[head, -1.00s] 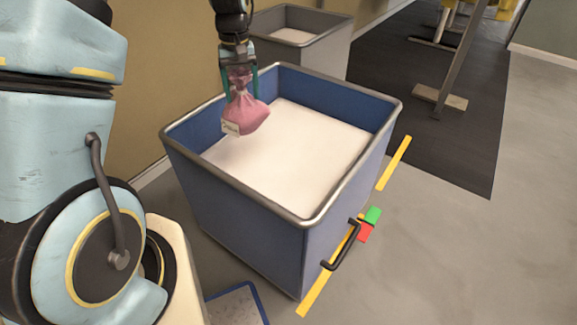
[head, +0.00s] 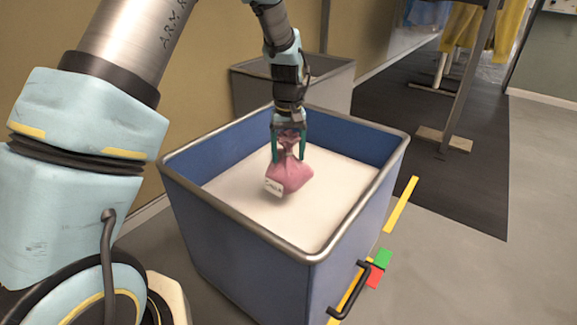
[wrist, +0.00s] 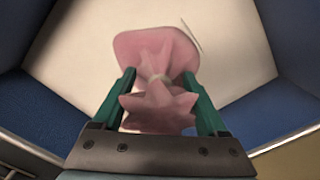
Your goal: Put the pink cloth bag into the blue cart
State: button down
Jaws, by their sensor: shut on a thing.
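The pink cloth bag (head: 290,174) hangs from my gripper (head: 289,150), with a white tag at its lower left. My gripper is shut on the bag's gathered neck, its green fingers on both sides. The bag is over the inside of the blue cart (head: 245,236), near the middle of its opening. Whether it touches the white cart floor I cannot tell. In the wrist view the bag (wrist: 157,52) shows between the fingers (wrist: 160,90), with the white floor and blue walls of the cart (wrist: 297,90) around it.
A grey bin (head: 340,92) stands behind the blue cart against the tan wall. A rail stand (head: 472,75) with yellow cloth is at the upper right on a dark mat (head: 400,140). Green and red blocks (head: 383,259) sit by the cart's black handle (head: 350,290).

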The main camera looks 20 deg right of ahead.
aim_at(287, 176)
jog(key=shift+f, duration=1.95)
